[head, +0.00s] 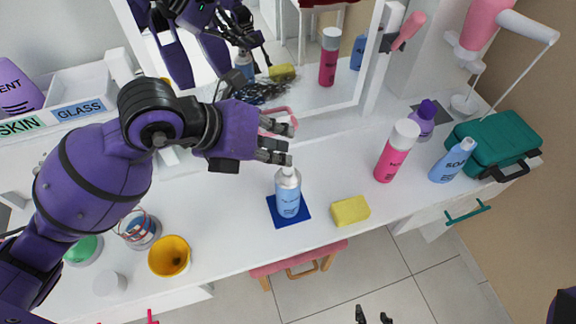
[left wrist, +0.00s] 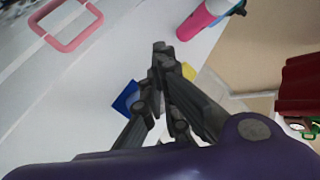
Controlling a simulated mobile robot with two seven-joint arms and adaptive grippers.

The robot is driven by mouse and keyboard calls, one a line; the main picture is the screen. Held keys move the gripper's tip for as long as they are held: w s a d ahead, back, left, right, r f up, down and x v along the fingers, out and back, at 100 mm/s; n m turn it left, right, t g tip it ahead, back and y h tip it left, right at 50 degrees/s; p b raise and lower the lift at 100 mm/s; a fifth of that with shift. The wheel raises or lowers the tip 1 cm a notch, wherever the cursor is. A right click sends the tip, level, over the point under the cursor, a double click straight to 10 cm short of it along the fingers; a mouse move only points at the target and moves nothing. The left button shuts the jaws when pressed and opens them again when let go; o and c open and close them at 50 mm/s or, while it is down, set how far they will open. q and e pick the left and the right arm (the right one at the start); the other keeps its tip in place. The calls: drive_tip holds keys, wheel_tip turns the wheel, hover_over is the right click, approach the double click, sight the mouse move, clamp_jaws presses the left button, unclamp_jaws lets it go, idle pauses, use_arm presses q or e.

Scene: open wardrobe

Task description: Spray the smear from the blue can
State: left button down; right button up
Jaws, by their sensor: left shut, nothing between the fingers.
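The light blue can (head: 288,195) with a white top stands upright on a dark blue square mat (head: 273,208) near the counter's front edge. A dark, streaky smear (head: 258,92) shows on the mirror behind it. My left gripper (head: 291,144) is just above and behind the can's top in the head view, shut and empty. In the left wrist view its fingers (left wrist: 160,50) come together in front of the mat (left wrist: 125,97); I cannot make out the can there. My right gripper (head: 373,316) shows only its fingertips, apart, at the bottom edge of the head view.
A yellow sponge (head: 350,211) lies right of the can. A pink bottle (head: 396,151), a blue soap bottle (head: 453,160) and a green case (head: 497,142) stand farther right. A yellow cup (head: 169,256) stands at the left front. A pink stool (head: 298,258) is below the counter.

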use_arm(q)
wheel_tip(320, 180, up, 6)
drive_tip(key=p, duration=0.3)
drive_tip(key=shift+f+p, duration=0.1)
drive_tip(key=shift+p, duration=0.3)
use_arm(e)
drive_tip(key=w+r+t, duration=0.1)
drive_tip(key=w+r, duration=0.3)
drive_tip(key=r, duration=0.2)
clamp_jaws()
idle(0.9)
